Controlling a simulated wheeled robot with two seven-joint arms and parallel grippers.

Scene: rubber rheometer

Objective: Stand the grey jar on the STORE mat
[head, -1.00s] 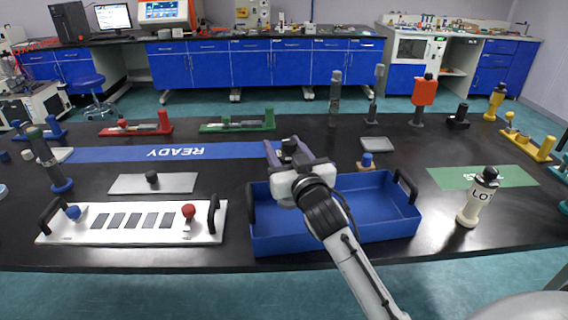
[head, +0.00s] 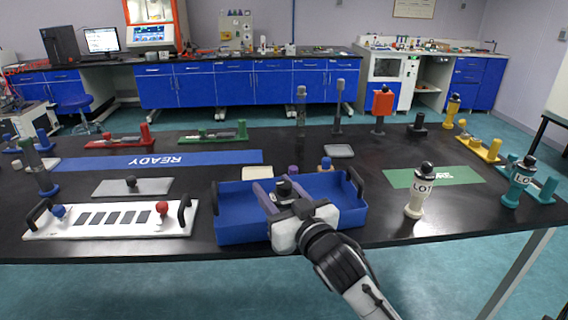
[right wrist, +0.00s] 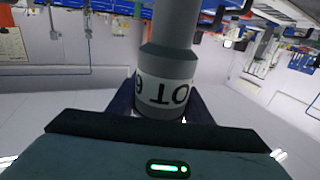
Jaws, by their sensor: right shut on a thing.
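My right gripper (head: 279,194) is over the blue tray (head: 240,228) in the head view. In the right wrist view it is shut on the grey jar (right wrist: 166,68), which has a white LOT label and fills the space between the fingers. In the head view only a dark top (head: 284,186) shows between the fingers; the gripper hides the rest. The green STORE mat (head: 400,179) lies flat to the right of the tray, with its lettering partly hidden by a cream jar. My left gripper is not in view.
The cream LOT jar (head: 415,200) stands in front of the STORE mat, and a teal LOT jar (head: 517,185) stands to its right. A blue READY mat (head: 110,162) lies at left. A white panel with knobs (head: 130,232) is left of the tray.

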